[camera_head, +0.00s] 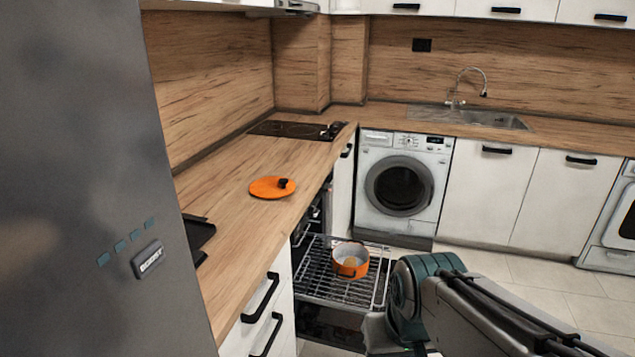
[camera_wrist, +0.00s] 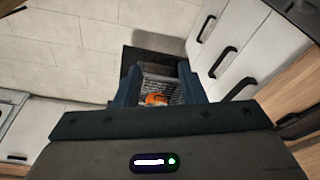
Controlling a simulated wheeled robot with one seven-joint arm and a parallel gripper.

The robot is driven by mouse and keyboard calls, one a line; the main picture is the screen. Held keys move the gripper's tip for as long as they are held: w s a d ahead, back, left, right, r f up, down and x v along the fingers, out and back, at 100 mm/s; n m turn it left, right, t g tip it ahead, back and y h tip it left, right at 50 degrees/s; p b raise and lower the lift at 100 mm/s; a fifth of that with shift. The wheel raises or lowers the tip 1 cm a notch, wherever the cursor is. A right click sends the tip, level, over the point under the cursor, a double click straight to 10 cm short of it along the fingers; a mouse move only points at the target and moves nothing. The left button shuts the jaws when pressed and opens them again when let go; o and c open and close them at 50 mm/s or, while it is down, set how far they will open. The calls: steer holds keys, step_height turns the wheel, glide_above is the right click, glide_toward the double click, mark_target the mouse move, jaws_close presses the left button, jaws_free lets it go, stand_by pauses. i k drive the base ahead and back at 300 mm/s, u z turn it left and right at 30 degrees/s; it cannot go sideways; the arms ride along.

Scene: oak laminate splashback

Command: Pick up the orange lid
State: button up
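In the head view my arm hides the gripper's fingers.
An orange pot (camera_head: 350,262) stands on a pulled-out wire rack (camera_head: 318,281) below the counter; it also shows in the wrist view (camera_wrist: 156,99). A black hob (camera_head: 290,129) lies behind the lid. A grey fridge (camera_head: 95,180) stands at left. Counter around the lid is clear.

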mark_target(270, 188)
steer(key=z, duration=0.05)
steer(key=i, duration=1)
